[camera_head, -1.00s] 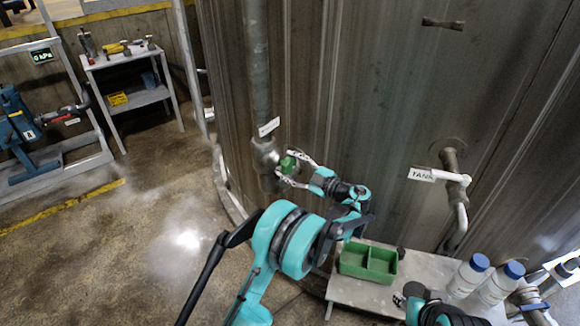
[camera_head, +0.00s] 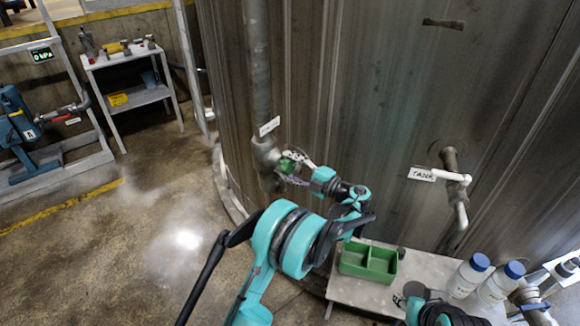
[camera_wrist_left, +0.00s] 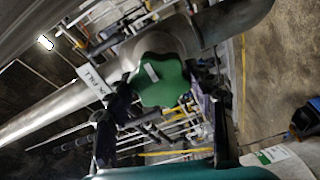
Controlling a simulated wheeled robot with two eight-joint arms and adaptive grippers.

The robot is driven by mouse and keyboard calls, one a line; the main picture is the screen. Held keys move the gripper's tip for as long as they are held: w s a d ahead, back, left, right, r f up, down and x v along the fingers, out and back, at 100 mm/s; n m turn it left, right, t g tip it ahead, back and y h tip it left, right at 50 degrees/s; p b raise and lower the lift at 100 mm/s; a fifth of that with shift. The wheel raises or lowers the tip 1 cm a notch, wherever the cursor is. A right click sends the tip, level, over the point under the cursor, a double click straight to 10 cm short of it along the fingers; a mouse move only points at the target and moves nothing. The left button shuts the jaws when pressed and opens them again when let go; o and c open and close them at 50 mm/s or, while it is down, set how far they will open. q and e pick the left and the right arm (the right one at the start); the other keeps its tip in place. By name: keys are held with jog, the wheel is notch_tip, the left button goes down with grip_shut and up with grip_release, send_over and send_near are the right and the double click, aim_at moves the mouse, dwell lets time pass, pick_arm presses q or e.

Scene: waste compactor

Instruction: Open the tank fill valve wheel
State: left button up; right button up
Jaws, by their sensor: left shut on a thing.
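The green lobed valve wheel (camera_head: 287,165) sits on the grey vertical pipe (camera_head: 258,70) in front of the tank. In the left wrist view the wheel (camera_wrist_left: 163,84) shows large, with a small pale mark on its face. My left gripper (camera_head: 288,168) is shut on the wheel, one finger on each side of its rim. A white label (camera_head: 269,126) is on the pipe above the wheel; in the wrist view this label (camera_wrist_left: 92,78) reads partly "FILL". My right gripper (camera_head: 405,299) is at the bottom, small and partly hidden; its opening is unclear.
The large metal tank (camera_head: 370,100) stands close behind the wheel. A low bench (camera_head: 345,295) below holds a green divided box (camera_head: 368,262) and two blue-capped bottles (camera_head: 482,277). A second pipe with a "TANK" label (camera_head: 422,174) is to the right. The floor at left is open.

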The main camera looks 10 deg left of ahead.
dwell(0.3)
pick_arm(q)
jog(key=o, duration=1.2)
jog(key=v, duration=1.2)
jog(key=shift+a, duration=0.1)
